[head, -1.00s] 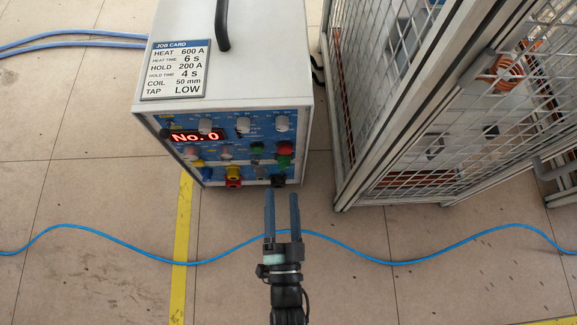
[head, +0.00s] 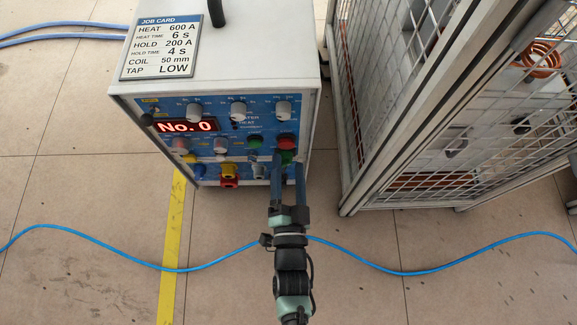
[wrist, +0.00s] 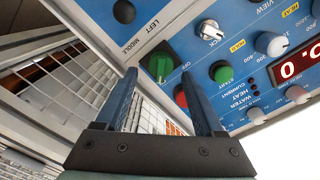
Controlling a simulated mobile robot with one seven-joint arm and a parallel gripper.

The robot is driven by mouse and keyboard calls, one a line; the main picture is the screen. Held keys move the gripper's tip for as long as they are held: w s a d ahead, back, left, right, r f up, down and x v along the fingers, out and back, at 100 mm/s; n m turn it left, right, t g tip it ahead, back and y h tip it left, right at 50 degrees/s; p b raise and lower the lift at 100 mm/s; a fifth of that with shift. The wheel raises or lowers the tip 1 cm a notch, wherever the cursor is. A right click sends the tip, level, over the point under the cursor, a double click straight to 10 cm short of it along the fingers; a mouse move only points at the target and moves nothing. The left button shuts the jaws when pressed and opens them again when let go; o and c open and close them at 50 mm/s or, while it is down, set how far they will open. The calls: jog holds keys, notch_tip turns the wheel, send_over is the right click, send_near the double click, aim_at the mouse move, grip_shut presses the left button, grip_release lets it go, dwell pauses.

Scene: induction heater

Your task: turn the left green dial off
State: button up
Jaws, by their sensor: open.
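The left green dial (wrist: 160,64) is on the blue front panel, with an OFF mark beside it and the word LEFT near it in the wrist view. In the head view a bit of its green (head: 288,157) shows below the red button, partly covered by my fingers. My gripper (wrist: 159,76) is open and empty, its fingers pointing at the panel. The fingertips lie on either side of the dial in the wrist view. I cannot tell whether they touch it. In the head view my gripper (head: 287,165) is at the panel's lower right.
A red button (head: 286,142) and green START button (wrist: 222,72) are close to the dial. A silver knob (wrist: 211,30) and black knob (wrist: 124,12) are also near. A mesh cage (head: 420,110) stands to the right. A blue cable (head: 400,272) crosses the floor.

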jog(key=shift+w, duration=0.6)
grip_shut()
